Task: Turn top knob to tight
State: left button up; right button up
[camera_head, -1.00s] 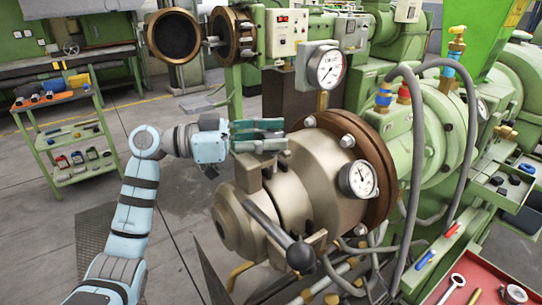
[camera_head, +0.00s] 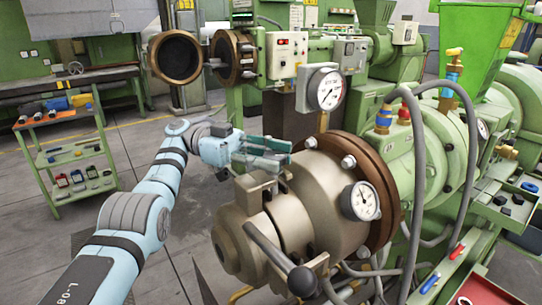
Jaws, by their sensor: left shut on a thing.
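My left gripper (camera_head: 266,153) reaches in from the left. Its green fingers lie over the top of the bronze-coloured extruder head (camera_head: 320,205), above a metal clamp bracket (camera_head: 258,190). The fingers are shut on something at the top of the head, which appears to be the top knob. The fingers hide it, so its shape and turn position cannot be made out. A lever with a black ball end (camera_head: 301,281) sticks out at the front of the head. My right gripper is not in view.
A pressure gauge (camera_head: 360,200) sits on the head's side and another gauge (camera_head: 326,89) stands behind it. Grey hoses (camera_head: 471,140) arch at the right. A green tool cart (camera_head: 72,152) stands at the left. The floor between is clear.

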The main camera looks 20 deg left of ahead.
pick_arm(q)
jog(key=o, duration=1.2)
